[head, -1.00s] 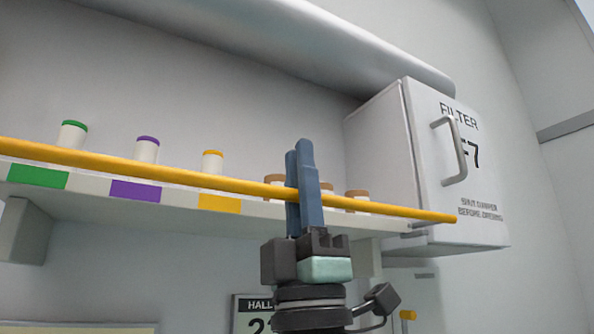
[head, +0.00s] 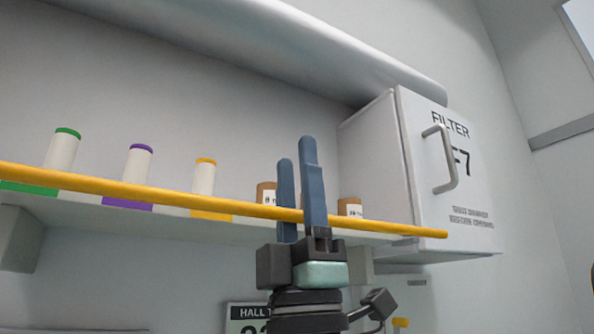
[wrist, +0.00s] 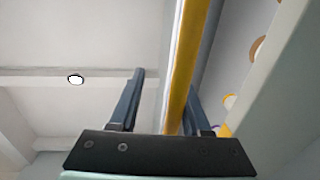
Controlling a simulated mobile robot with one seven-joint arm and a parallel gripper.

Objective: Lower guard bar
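The yellow guard bar (head: 140,190) runs across the front edge of the shelf, sloping down to the right in the head view, and partly covers the coloured labels. My gripper (head: 297,152) points up at the bar, with its two blue fingers spread apart. The bar passes between the fingers, behind the right one and in front of the left one. In the wrist view the bar (wrist: 188,60) lies close to the right finger, with a clear gap to the left finger. I cannot tell whether the bar touches a finger or rests on a support.
A white filter cabinet (head: 415,150) with a handle stands at the right. A large duct (head: 270,50) runs above.

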